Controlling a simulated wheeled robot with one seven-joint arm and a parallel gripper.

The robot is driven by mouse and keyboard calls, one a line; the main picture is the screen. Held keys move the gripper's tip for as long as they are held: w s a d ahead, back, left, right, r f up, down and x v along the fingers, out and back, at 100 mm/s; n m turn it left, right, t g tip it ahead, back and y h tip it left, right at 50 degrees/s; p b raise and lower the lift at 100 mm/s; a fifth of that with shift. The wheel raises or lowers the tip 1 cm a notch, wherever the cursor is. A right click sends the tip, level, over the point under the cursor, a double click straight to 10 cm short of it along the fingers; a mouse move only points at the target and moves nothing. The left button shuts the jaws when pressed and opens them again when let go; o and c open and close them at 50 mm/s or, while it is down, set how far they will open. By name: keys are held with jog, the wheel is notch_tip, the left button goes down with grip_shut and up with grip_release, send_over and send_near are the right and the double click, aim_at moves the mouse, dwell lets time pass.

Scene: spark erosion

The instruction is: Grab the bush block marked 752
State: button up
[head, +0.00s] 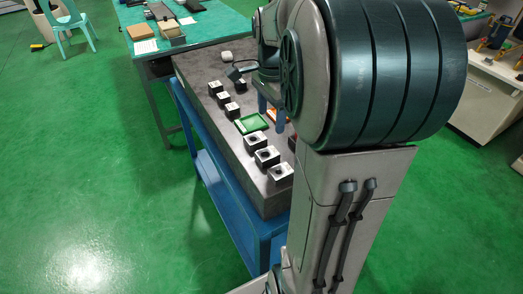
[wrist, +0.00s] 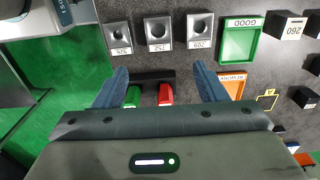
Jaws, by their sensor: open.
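Three grey bush blocks with dark round bores stand in a row at the top of the wrist view. The middle block (wrist: 157,31) bears an upside-down label that looks like 752; it is also the middle of the near row in the head view (head: 267,156). Blocks with other, less legible labels stand on its left (wrist: 117,38) and right (wrist: 200,30). My gripper (wrist: 161,74) is open and empty, its two blue fingers apart. In the picture its tips lie below the middle block, with a gap. In the head view my arm partly hides the gripper.
A green tray marked GOOD (wrist: 239,42) and an orange tray (wrist: 235,86) lie right of the row. Green (wrist: 132,97) and red (wrist: 165,94) items with a black bar show between the fingers. More blocks (head: 223,99) stand farther along the grey slab (head: 190,66).

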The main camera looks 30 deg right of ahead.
send_over(268, 150)
jog(key=f, duration=0.7)
jog(key=shift+s, duration=0.4)
jog(key=f, duration=0.5)
jog(key=shift+s+a+f+p, duration=0.1)
jog(key=shift+a+f+p, duration=0.2)
jog(key=shift+p, duration=0.1)
jog(key=shift+r, duration=0.1)
jog(key=c, duration=1.4)
